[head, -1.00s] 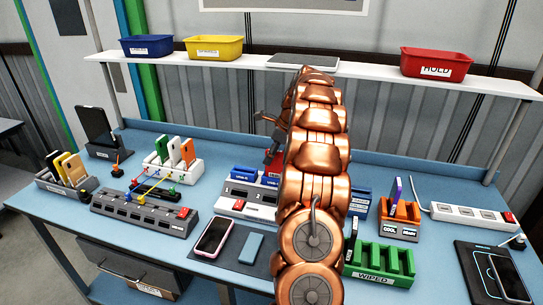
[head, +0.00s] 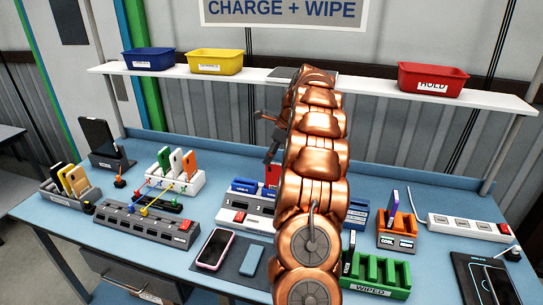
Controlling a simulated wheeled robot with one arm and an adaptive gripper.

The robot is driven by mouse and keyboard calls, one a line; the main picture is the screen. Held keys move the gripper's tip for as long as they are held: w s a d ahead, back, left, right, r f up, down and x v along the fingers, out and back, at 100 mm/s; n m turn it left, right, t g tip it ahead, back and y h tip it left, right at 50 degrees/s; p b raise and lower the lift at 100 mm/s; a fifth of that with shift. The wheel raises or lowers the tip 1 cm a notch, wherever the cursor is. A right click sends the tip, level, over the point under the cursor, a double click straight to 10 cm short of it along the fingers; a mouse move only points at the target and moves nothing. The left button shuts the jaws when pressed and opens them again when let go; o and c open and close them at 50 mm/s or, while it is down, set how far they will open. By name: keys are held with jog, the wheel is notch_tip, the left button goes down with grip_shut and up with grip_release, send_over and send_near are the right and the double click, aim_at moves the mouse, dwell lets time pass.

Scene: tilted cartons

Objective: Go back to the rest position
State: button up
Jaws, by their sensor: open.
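My copper-coloured arm rises through the middle of the head view and hides part of the bench behind it. My gripper (head: 268,135) shows as dark fingers just left of the arm, raised above the bench and in front of the wall panels. It is open, and I see nothing between its fingers. It is apart from the red item (head: 272,175) in the blue-slotted dock below it.
The blue bench (head: 80,221) carries a grey power strip (head: 148,225), a phone (head: 215,249), a green WIPED rack (head: 376,273), an orange COOL rack (head: 397,230) and a white strip (head: 468,227). A shelf (head: 330,83) holds blue, yellow and red bins.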

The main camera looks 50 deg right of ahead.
dwell(0.6)
jog(key=s+a+r+n+g, duration=0.1)
jog(key=s+a+n, duration=0.3)
jog(key=a, duration=0.7)
jog(key=s+a+r+n+g+b, duration=0.1)
jog(key=a+r+n, duration=0.1)
jog(key=a+n, duration=0.6)
jog(key=s+a+r+n+g, duration=0.1)
jog(key=s+a+n, duration=0.2)
jog(key=a, duration=1)
jog(key=s+a+f+n+g, duration=0.1)
jog(key=s+a+n, duration=0.3)
jog(key=s, duration=0.5)
jog(key=s+a+f+n+g+h, duration=0.1)
jog(key=s+a+f+n, duration=0.2)
jog(key=s+n, duration=0.3)
jog(key=s+a+f+n+h, duration=0.1)
jog(key=s+a+n, duration=0.3)
jog(key=s, duration=0.8)
jog(key=shift+a+f+n+g+b, duration=0.3)
jog(key=shift+f+n+g+b, duration=0.15)
jog(key=shift+f+n, duration=0.2)
